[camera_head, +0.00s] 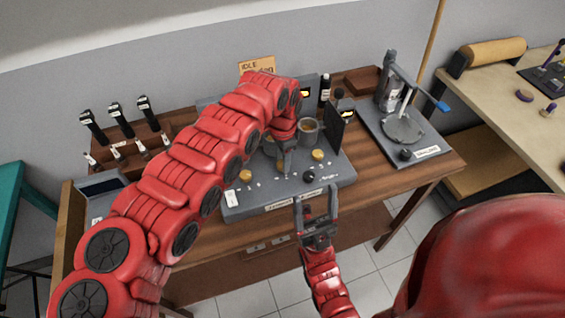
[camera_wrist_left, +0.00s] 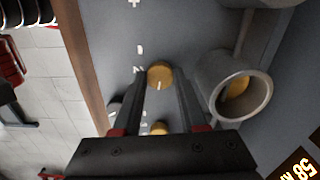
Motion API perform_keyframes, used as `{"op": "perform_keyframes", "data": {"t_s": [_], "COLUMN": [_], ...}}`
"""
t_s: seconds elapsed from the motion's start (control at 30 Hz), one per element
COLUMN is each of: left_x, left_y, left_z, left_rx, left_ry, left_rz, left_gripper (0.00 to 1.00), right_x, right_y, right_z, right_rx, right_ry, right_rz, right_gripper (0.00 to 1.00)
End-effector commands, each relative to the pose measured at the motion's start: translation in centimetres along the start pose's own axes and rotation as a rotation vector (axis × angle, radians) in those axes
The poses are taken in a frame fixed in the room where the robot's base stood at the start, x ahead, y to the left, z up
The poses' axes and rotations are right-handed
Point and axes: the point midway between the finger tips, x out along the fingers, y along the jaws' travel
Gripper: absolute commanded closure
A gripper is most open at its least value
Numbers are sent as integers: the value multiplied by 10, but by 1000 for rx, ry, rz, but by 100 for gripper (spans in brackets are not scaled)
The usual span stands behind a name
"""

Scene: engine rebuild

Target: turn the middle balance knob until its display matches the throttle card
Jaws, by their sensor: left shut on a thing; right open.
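A grey console (camera_head: 285,195) on the wooden bench carries a row of gold balance knobs. The left knob (camera_head: 245,176) and right knob (camera_head: 318,155) show in the head view. My left gripper (camera_head: 285,168) reaches down between them and hides the middle knob there. In the left wrist view its fingers are shut on the gold middle knob (camera_wrist_left: 160,75). A display (camera_wrist_left: 298,166) reading 58 is partly cut off. The throttle card (camera_head: 257,65), headed IDLE, stands behind the console, its lower text unreadable. My right gripper (camera_head: 316,203) is open and empty at the console's front edge.
A grey cup-like tube (camera_wrist_left: 235,87) stands close beside the left fingers. A grey stand (camera_head: 405,130) is to the right; black-handled tools (camera_head: 120,120) are in a rack to the left.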

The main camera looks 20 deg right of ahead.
Motion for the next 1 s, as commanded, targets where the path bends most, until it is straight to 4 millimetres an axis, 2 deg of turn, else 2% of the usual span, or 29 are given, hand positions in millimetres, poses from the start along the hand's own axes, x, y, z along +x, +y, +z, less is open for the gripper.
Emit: {"op": "perform_keyframes", "data": {"t_s": [0.3,0.73,0.77,0.9,0.93,1.0], "left_x": [0,0,0,0,0,0], "left_y": [0,0,0,0,0,0], "left_z": [-1,-1,-1,0,0,0], "left_rx": [-83,-92,-92,-92,-92,-91], "left_ry": [3,2,2,2,2,1], "left_rz": [0,0,0,0,0,0], "left_gripper": [100,100,57,31,28,28], "right_x": [-7,-8,-7,-8,-7,-7], "right_y": [0,0,0,0,0,0], "right_z": [1,1,1,1,1,1], "right_rx": [0,0,0,0,0,0], "right_ry": [0,0,0,0,0,0], "right_rz": [0,0,0,0,0,0], "right_gripper": [28,28,28,28,28,28]}}
